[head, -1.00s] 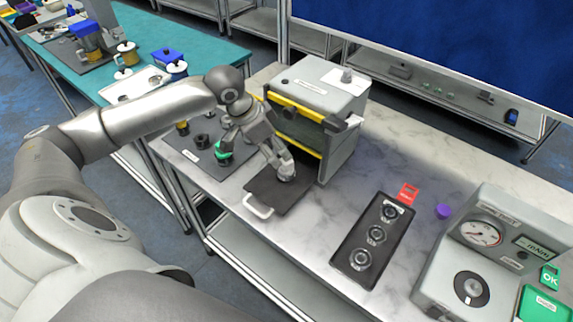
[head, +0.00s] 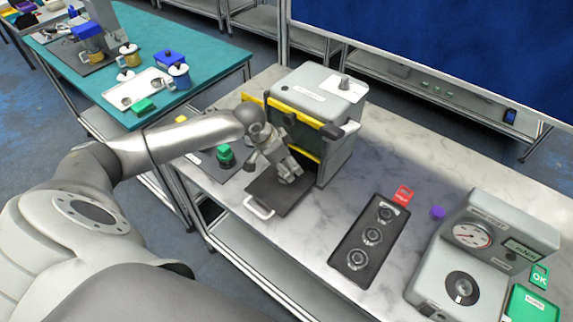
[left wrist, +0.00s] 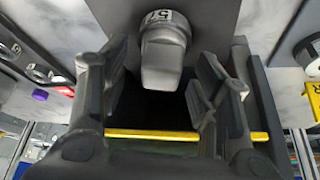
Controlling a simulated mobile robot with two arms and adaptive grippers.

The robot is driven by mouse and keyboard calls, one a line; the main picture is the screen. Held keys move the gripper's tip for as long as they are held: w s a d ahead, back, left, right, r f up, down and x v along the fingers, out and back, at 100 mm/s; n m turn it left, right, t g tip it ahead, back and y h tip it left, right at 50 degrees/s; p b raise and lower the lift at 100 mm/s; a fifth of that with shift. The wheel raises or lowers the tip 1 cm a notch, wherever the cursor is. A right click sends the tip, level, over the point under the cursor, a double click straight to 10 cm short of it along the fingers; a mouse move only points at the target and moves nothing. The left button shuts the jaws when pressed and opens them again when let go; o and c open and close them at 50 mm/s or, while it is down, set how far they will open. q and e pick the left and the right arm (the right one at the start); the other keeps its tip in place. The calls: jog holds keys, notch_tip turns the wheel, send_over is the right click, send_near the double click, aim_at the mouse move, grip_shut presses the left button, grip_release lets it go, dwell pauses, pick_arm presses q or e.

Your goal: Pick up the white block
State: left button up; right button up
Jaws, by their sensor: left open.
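In the head view my left gripper (head: 284,170) points down over a dark tray (head: 268,205) with a white handle, in front of the grey machine. The gripper is open, its fingers spread to either side of the block. In the head view the gripper largely hides the block. My right gripper is not in view.
The grey machine (head: 325,95) with yellow edges stands right behind the gripper. A board with a green-topped part (head: 225,155) lies to the left. A dark three-socket plate (head: 350,258), purple cap (head: 437,212) and gauge device (head: 470,250) stand to the right.

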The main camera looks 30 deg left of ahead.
pick_arm(q)
jog(key=shift+f, duration=0.2)
jog(key=c, duration=1)
jog(key=shift+r, duration=0.1)
